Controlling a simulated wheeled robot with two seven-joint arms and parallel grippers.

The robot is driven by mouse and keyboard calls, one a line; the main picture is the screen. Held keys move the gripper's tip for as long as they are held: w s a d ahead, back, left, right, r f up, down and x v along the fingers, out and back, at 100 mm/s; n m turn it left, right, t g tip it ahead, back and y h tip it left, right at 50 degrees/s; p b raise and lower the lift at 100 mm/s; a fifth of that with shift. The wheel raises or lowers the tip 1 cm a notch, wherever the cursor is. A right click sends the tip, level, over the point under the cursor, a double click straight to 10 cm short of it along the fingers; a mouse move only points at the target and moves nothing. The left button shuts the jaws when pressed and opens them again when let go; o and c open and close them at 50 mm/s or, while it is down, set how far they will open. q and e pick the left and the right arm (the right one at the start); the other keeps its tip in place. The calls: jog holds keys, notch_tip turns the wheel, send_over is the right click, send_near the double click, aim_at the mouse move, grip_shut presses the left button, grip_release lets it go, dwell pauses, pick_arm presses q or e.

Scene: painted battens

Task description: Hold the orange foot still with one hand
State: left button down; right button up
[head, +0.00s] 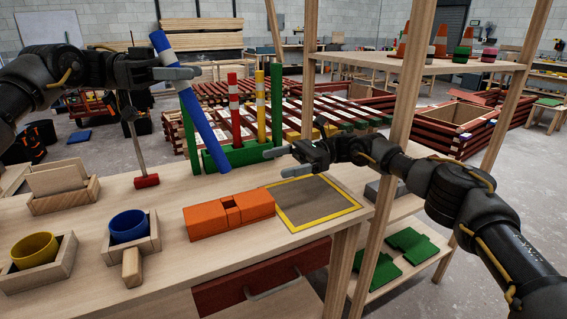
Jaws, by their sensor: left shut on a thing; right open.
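The orange foot (207,219) lies on the wooden bench top (170,275), left of a yellow-bordered square (318,218). It is a long low block with a small opening in its top near the middle. My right gripper (279,163) is open and empty, above and behind the foot's right end, apart from it. My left gripper (183,73) is shut on a blue batten (205,125) near its white band. The batten is tilted, its lower end to the right, above and behind the foot.
Red (234,105), yellow (260,112) and green (276,100) battens stand upright in a green rack (240,156) behind. A blue cup (128,224), a yellow cup (34,250) and a red-headed tool (146,181) are at left. A shelf post (405,85) stands near my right arm.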

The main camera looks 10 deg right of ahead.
send_near(262, 195)
jog(key=x, duration=0.4)
jog(key=shift+f, duration=0.1)
jog(key=x, duration=0.6)
jog(key=shift+x, duration=0.8)
jog(key=shift+d, duration=0.1)
jog(key=c, duration=1.3)
jog(key=shift+o, duration=0.2)
